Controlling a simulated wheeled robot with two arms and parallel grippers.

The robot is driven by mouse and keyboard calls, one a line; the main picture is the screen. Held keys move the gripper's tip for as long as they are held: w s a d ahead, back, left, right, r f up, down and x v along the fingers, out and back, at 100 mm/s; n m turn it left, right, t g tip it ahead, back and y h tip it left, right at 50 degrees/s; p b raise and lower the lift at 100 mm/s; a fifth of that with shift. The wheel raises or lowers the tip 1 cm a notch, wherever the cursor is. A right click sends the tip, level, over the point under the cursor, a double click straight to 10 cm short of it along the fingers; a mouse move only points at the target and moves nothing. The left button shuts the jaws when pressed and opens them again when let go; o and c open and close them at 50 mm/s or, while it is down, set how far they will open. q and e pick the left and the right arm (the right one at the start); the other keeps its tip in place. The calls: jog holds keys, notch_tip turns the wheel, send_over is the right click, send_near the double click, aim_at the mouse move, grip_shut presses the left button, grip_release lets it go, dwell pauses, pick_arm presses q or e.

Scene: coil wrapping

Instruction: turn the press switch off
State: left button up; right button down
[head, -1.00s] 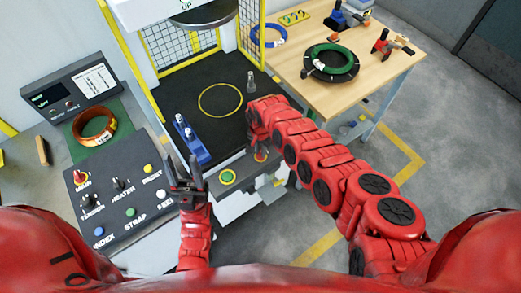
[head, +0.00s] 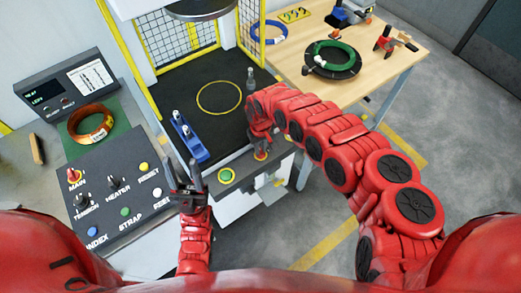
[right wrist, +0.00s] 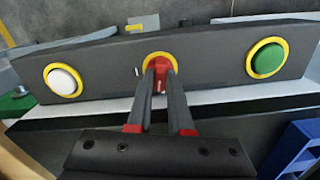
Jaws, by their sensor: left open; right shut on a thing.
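The press switch (right wrist: 160,65) is a red knob in a yellow ring, in the middle of the dark press front panel (right wrist: 210,63). A small white mark is on the panel at its left in the right wrist view. My right gripper (right wrist: 160,82) is shut on the knob, its fingers covering part of it. In the head view my right gripper (head: 262,140) is at the panel, and its fingers hide most of the switch. My left gripper (head: 186,188) is open and empty, in front of the left control console (head: 110,190).
A green button (right wrist: 268,58) and a white button (right wrist: 64,80) flank the switch. The black press bed (head: 200,105) carries a blue fixture (head: 189,140) and a small grey peg (head: 250,80). A wooden table (head: 376,60) with tools stands at the right.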

aim_at(261, 150)
jog(key=shift+n+b, duration=0.45)
jog(key=shift+n, duration=0.65)
jog(key=c, duration=0.8)
grip_release()
jog(key=shift+r, duration=0.1)
notch_tip(261, 150, up, 17)
jog(key=shift+r+b, duration=0.15)
jog(key=shift+b, duration=0.75)
